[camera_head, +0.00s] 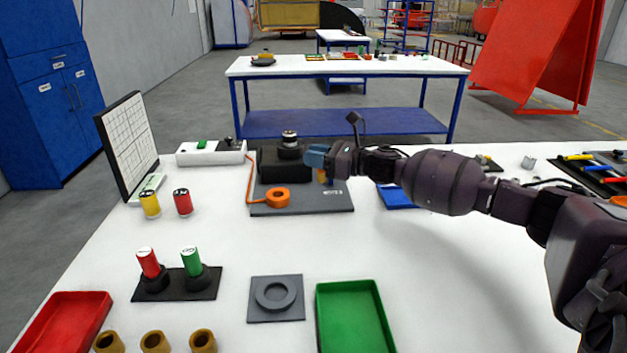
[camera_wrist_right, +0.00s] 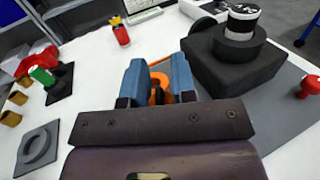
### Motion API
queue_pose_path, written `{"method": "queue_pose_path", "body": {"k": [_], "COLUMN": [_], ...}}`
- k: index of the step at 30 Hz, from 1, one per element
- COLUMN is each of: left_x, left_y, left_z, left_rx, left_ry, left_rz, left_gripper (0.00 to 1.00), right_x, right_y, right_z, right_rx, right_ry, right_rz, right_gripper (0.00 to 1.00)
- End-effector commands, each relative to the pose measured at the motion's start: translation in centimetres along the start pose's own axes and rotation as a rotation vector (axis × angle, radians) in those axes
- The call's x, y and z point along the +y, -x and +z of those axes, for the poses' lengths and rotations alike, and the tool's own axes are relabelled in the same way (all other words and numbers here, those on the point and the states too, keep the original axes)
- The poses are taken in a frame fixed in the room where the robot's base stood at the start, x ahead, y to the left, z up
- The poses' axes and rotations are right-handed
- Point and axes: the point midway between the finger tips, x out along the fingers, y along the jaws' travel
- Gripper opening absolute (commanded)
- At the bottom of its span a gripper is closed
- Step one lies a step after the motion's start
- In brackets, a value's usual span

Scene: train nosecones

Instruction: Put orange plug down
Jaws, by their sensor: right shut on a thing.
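My right gripper (camera_head: 318,158), with blue fingers, reaches in from the right over the grey board (camera_head: 330,197), beside the black block. It is shut on the orange plug (camera_head: 322,176), of which only a small part shows below the fingers. In the right wrist view the orange plug (camera_wrist_right: 157,88) shows between the blue fingers of the right gripper (camera_wrist_right: 160,85), partly hidden by them. An orange ring-shaped piece (camera_head: 278,197) with an orange cable lies at the board's left front. My left gripper is not in view.
The black block (camera_head: 283,165) carries a black-and-white cylinder (camera_head: 290,141). A white box (camera_head: 211,153) stands behind left. Red and yellow cylinders, a grey ring plate (camera_head: 276,300) and a green tray (camera_head: 354,318) are nearer. A blue tray (camera_head: 397,197) lies right of the board.

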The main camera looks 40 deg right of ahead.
Motion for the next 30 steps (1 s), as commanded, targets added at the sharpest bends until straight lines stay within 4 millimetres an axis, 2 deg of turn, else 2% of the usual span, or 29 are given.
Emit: {"method": "queue_pose_path", "body": {"k": [5, 12, 15, 30], "left_x": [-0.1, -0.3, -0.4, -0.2], "left_y": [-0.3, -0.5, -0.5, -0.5], "left_z": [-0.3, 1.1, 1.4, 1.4], "left_rx": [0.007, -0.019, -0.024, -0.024], "left_ry": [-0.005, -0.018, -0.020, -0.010], "left_rz": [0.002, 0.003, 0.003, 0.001], "left_gripper": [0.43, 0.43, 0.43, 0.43], "right_x": [0.0, 0.0, 0.0, 0.0], "right_y": [0.0, 0.0, 0.0, 0.0], "right_z": [-1.1, -5.0, -6.0, -6.5], "right_rx": [-0.001, 0.002, 0.000, -0.001], "right_ry": [0.000, -0.004, -0.003, 0.000], "right_rz": [0.001, 0.000, 0.001, 0.001], "right_gripper": [0.02, 0.02, 0.02, 0.02]}}
